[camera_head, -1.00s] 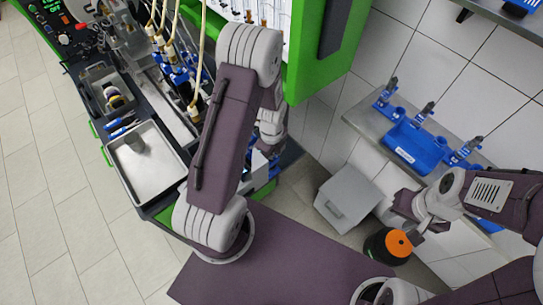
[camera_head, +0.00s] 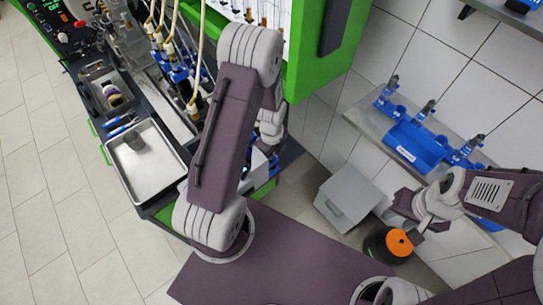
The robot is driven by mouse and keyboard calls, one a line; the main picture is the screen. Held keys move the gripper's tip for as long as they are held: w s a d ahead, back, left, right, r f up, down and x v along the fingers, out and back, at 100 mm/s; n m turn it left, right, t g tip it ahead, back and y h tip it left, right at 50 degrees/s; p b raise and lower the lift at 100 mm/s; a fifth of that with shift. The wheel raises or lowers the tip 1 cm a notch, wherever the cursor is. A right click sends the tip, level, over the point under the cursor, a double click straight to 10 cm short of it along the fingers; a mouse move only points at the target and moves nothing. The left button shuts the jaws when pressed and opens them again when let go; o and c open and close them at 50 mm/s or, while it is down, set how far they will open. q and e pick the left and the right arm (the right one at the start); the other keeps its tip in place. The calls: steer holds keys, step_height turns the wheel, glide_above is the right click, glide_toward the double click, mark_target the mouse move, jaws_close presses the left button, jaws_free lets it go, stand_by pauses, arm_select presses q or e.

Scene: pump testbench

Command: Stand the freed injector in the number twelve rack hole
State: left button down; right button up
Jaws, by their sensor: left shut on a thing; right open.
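My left gripper (camera_head: 271,148) is low over the right end of the bench, mostly hidden behind its own arm. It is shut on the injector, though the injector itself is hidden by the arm. Blue parts beside it show only in slivers, and I cannot make out the rack or its number twelve hole. My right gripper (camera_head: 408,220) is open and empty, apart from the bench, above the floor near an orange-topped black drum.
A steel tray (camera_head: 143,180) with a grey cup lies on the bench at left. A wall shelf (camera_head: 361,112) carries a blue bin (camera_head: 416,146) and blue holders. A grey box (camera_head: 347,198) and the orange-topped drum (camera_head: 398,243) stand below. The green cabinet (camera_head: 303,83) rises behind the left arm.

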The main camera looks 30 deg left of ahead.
arm_select(q)
steer(key=c, duration=0.9)
jaws_free()
steer(key=shift+r, duration=0.1)
step_height(320, 180, up, 11)
steer(key=p, duration=1)
